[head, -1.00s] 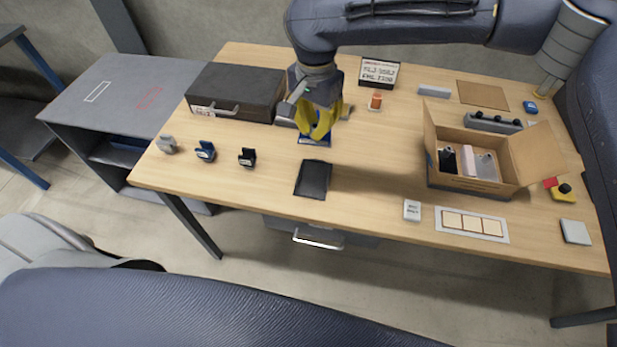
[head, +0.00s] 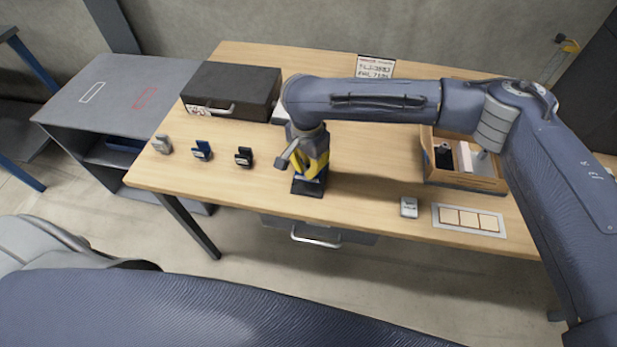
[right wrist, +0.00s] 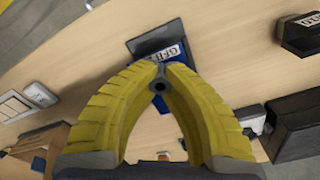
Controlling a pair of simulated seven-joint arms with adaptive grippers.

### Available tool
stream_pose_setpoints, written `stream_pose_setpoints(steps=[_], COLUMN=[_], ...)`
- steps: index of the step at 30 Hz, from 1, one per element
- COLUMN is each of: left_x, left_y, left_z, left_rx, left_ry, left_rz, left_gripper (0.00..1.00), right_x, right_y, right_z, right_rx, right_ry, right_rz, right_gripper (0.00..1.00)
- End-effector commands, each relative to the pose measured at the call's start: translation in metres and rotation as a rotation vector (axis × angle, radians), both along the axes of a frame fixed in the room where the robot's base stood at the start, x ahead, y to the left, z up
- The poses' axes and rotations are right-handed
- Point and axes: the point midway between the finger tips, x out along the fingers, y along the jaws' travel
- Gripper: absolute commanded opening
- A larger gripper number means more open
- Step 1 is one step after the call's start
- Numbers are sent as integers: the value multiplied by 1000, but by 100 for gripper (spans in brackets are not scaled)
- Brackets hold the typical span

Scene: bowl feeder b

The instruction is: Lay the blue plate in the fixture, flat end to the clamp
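The black fixture (head: 308,188) lies near the front edge of the table. My right gripper (head: 310,174) is right above it, pointing down. In the right wrist view its yellow fingers (right wrist: 158,72) meet at the tips and are shut on the blue plate (right wrist: 180,92), which shows between and beyond them. A white lettered label (right wrist: 160,57) shows next to the fingertips, beside the dark fixture (right wrist: 154,36). The fingers hide much of the plate, and I cannot tell whether it touches the fixture or which way its flat end faces. My left gripper is not in view.
Grey (head: 162,145), blue (head: 202,151) and black (head: 244,157) small holders stand to the left. A black case (head: 232,88) is behind them. An open cardboard box (head: 465,181) stands right, partly behind my right arm. A white block (head: 409,207) lies near the front edge.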

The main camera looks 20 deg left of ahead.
Motion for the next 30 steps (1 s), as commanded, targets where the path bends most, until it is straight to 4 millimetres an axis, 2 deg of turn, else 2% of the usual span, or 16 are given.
stream_pose_setpoints(steps=[3, 11, 20, 30], left_x=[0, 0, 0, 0], left_y=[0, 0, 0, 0], left_z=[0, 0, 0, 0], left_rx=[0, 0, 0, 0], left_ry=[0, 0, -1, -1], left_rz=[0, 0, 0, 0], left_gripper=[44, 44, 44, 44], right_x=[0, 1, 0, 1], right_y=[0, 0, 0, 0], right_z=[-10, -20, -51, -54], right_rx=[0, 1, 0, 0], right_ry=[1, 0, 1, -1], right_rz=[-2, -1, -1, 0], right_gripper=[0, 0, 0, 0])
